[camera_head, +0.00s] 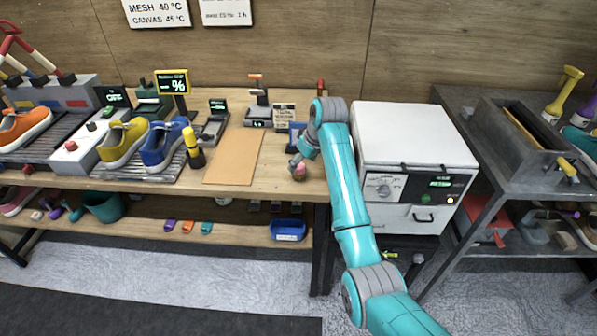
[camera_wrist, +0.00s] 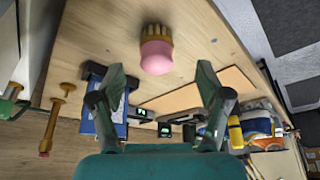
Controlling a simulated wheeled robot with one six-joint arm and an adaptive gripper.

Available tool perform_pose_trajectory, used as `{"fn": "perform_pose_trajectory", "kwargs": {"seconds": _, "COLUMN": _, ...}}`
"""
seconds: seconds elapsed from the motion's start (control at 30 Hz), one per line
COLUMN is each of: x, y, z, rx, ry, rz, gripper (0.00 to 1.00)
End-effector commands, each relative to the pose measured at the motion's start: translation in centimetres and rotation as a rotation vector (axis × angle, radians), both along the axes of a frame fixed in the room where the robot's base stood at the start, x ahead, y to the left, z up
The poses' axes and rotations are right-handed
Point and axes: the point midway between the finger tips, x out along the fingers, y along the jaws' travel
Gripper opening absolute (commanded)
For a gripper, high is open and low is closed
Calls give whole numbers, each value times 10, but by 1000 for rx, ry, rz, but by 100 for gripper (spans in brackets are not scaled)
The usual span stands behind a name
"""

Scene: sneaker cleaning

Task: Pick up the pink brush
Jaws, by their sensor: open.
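The pink brush (camera_head: 299,174) stands on the wooden table near its front edge, just below my gripper (camera_head: 296,163) in the head view. In the wrist view the brush (camera_wrist: 156,55) shows a rounded pink part and a ribbed tan part. My gripper (camera_wrist: 160,80) is open and empty, with its two fingers apart. The brush appears beyond the fingertips, roughly in line with the gap between them. The fingers do not appear to touch it. In the head view the gripper partly overlaps the brush area, so the exact gap is hard to tell.
A tan board (camera_head: 234,156) lies left of the brush. A yellow-capped bottle (camera_head: 194,148) and colored sneakers stand farther left. A blue item (camera_head: 297,133) and small stands are behind. A white machine (camera_head: 413,137) stands close on the right. The table's front edge is near.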

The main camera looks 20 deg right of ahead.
Motion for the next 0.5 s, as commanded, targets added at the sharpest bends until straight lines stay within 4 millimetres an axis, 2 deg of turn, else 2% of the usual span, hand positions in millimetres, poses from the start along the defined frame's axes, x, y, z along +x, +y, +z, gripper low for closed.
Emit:
{"fn": "perform_pose_trajectory", "kwargs": {"seconds": 0.33, "x": 21, "y": 6, "z": -37, "rx": 0, "ry": 2, "rz": 1, "gripper": 76}}
{"fn": "perform_pose_trajectory", "kwargs": {"seconds": 0.5, "x": 24, "y": 8, "z": -46, "rx": 0, "ry": 0, "rz": 1, "gripper": 76}}
